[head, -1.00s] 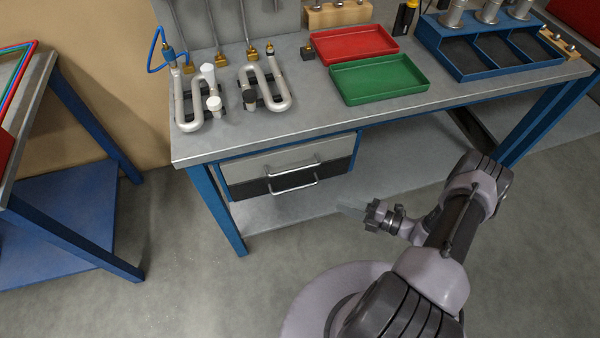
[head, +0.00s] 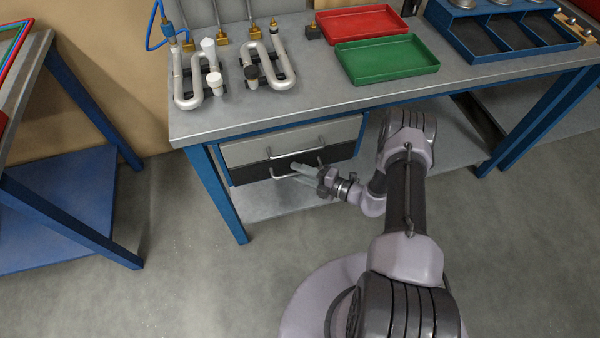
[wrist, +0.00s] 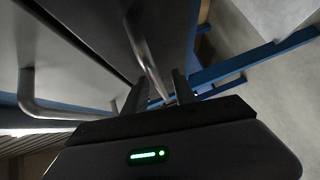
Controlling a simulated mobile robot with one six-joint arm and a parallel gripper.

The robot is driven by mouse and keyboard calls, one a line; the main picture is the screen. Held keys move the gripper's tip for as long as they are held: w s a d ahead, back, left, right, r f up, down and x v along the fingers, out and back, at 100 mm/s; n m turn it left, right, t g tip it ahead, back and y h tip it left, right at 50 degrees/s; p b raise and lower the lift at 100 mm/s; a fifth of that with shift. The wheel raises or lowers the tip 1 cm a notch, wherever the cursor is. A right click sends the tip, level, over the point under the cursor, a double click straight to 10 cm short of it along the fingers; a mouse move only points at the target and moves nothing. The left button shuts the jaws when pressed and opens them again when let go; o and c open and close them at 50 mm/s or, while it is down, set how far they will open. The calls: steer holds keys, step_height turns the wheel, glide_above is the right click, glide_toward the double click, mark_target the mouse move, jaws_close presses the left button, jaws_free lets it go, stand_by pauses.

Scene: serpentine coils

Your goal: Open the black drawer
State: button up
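The black drawer (head: 248,173) is the lower of two drawers under the workbench, and its front looks flush with the frame. Its silver bar handle (head: 281,177) runs across the front and shows large in the wrist view (wrist: 146,52). My gripper (head: 302,170) is at this handle, reaching in from the right. In the wrist view, my gripper's two fingers (wrist: 158,92) are apart, with the handle bar between them and gaps visible beside it. The fingers partly hide the handle in the head view.
A grey drawer (head: 245,151) with its own handle (head: 285,155) sits just above. The bench top (head: 310,98) overhangs both, with a blue leg (head: 219,195) at left. Green (head: 385,60) and red (head: 360,27) trays stand on top. The floor in front is clear.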

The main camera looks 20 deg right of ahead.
steer(key=shift+c, duration=0.3)
jaws_close()
stand_by(1.1)
